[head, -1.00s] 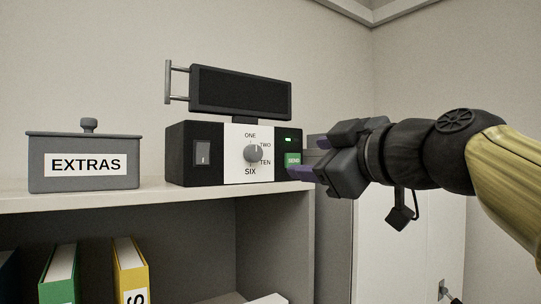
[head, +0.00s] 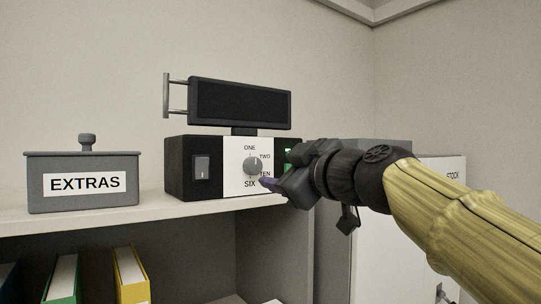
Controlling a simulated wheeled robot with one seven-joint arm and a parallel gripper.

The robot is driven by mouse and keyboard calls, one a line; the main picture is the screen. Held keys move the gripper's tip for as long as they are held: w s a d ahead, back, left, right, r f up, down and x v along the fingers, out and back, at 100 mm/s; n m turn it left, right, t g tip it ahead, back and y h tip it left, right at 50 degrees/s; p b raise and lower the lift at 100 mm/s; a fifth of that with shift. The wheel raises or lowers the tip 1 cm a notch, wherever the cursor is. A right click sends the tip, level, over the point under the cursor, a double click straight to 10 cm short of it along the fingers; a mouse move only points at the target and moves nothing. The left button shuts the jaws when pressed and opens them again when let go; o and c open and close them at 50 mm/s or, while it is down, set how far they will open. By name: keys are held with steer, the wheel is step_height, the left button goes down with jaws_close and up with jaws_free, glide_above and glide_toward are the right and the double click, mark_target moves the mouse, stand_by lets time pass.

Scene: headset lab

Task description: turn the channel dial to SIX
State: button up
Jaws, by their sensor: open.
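The channel dial (head: 253,166) is a round grey knob on the white front panel of a black box on the shelf. The labels ONE, TWO, TEN and SIX stand around it, with ONE above and SIX below. A pale mark shows on the knob's upper part, apparently pointing up towards ONE; its exact angle is hard to read. My gripper (head: 272,180) is open at the dial's lower right. A purple fingertip overlaps the panel near TEN and SIX; contact with the knob cannot be told. The other fingertip is hidden behind the hand.
A dark screen (head: 240,101) with a metal handle stands on the box. The grey EXTRAS bin (head: 83,203) is left on the shelf (head: 190,212). Binders (head: 131,274) stand below. A white cabinet (head: 440,220) is right.

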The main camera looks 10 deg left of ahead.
mark_target(255, 166)
steer(key=p+x, duration=0.4)
steer(key=x, duration=0.4)
steer(key=shift+w+a, duration=0.15)
steer(key=shift+a, duration=0.1)
steer(key=shift+w+a+f, duration=0.1)
steer(key=shift+w+a, duration=0.15)
steer(key=shift+w, duration=0.05)
steer(key=c, duration=1)
